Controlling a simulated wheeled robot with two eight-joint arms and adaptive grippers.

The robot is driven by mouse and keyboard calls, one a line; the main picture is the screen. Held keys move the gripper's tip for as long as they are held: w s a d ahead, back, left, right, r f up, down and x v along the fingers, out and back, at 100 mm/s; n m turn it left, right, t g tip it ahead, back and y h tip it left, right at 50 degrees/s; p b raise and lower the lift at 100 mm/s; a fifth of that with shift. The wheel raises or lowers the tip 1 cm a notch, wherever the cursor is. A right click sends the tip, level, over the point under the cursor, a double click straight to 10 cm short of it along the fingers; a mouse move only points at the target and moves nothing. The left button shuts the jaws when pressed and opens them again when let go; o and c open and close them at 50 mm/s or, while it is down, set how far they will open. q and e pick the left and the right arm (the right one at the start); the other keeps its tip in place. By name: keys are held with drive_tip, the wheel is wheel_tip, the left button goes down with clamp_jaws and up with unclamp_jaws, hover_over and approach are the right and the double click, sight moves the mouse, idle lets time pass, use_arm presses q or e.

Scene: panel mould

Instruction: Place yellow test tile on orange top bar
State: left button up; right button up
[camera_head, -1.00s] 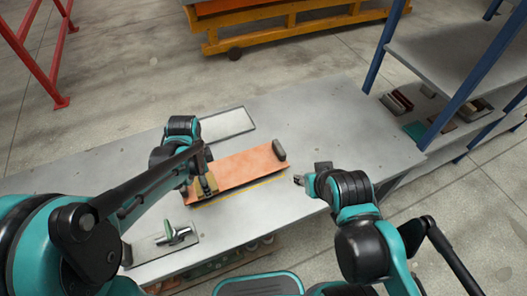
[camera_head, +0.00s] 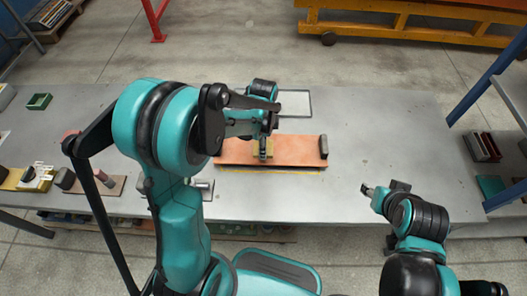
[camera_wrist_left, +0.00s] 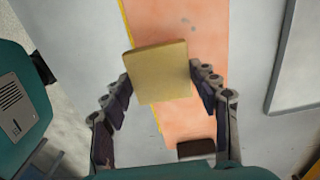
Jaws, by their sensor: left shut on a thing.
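The orange bar (camera_head: 293,145) lies flat on the grey table, with a yellow strip along its near edge. My left gripper (camera_head: 263,149) is over the middle of the bar. It is shut on the yellow test tile (camera_head: 261,154), which is partly hidden by the gripper in the head view. In the left wrist view the tile (camera_wrist_left: 158,72) sits between both fingers, with the orange bar (camera_wrist_left: 180,25) behind it. I cannot tell whether the tile touches the bar. My right gripper (camera_head: 375,190) is near the table's front right, apart from the bar; its opening is unclear.
A dark block (camera_head: 323,147) stands at the bar's right end. A grey framed panel (camera_head: 295,104) lies behind the bar. A brown board (camera_head: 110,187) with small parts is at the left. A blue-post shelf (camera_head: 486,88) stands at the right. The table's right part is clear.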

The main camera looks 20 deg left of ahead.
use_arm(q)
drive_tip(key=shift+w+a+f, duration=0.25)
drive_tip(key=shift+w+f, duration=0.15)
drive_tip(key=shift+f+b, duration=0.85)
drive_tip(key=shift+f, duration=1)
drive_tip(key=shift+s, duration=0.1)
drive_tip(key=shift+f, duration=0.2)
drive_tip(key=o, duration=1.2)
drive_tip(key=shift+r, duration=0.1)
